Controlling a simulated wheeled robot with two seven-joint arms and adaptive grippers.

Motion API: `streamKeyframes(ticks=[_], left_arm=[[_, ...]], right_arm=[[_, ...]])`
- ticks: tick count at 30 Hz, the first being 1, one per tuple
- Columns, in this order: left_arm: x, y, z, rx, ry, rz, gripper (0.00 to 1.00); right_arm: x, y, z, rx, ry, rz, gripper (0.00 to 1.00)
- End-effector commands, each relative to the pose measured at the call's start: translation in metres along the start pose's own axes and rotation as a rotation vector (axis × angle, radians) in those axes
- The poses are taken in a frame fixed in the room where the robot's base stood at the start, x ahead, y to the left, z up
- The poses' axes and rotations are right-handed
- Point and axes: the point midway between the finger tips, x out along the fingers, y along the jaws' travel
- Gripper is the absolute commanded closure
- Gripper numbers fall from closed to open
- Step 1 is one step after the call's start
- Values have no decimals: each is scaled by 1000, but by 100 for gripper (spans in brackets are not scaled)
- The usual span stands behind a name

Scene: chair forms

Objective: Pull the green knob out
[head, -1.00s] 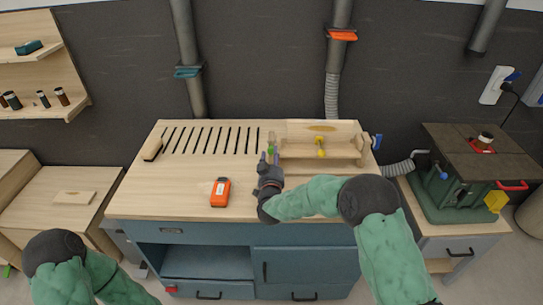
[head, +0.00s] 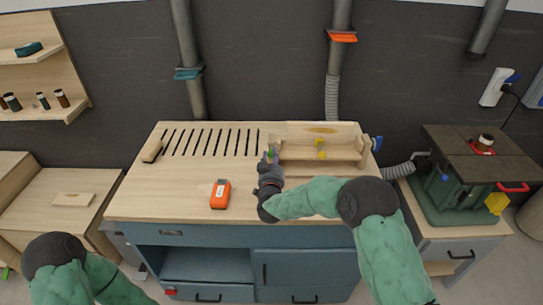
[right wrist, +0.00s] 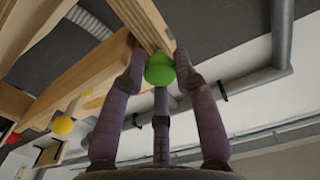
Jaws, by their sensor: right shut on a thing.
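The green knob (head: 270,154) is small and round, at the left end of a wooden jig (head: 320,152) on the workbench. In the right wrist view the green knob (right wrist: 160,69) sits at the end of a wooden bar, between my fingertips. My right gripper (head: 270,160) is shut on it, with fingers on both sides and one below; it also shows in the right wrist view (right wrist: 158,80). In the head view the fingers partly cover the knob. Only part of my left arm shows at the lower left; its gripper is out of view.
A yellow knob (head: 321,154) is on the jig, right of the green one. An orange device (head: 220,194) lies left of my right forearm, and a wooden block (head: 152,151) lies at the bench's left. The bench top between them is clear.

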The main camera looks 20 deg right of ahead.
Motion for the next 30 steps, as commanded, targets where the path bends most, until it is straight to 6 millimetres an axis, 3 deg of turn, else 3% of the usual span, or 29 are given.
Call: streamKeyframes(ticks=[4,12,13,14,24,30], left_arm=[[-1,0,0,0,0,0,60],[0,0,0,0,0,0,60],[0,0,0,0,0,0,60],[0,0,0,0,0,0,60],[0,0,0,0,0,0,60],[0,0,0,0,0,0,60]], right_arm=[[-16,0,0,0,-2,-1,100],[-18,0,2,-1,-4,-1,100],[-18,0,2,-1,-4,-1,62],[-18,0,2,-1,-4,-1,60],[-19,0,1,0,-2,0,60],[-40,-1,1,-1,-3,-2,60]])
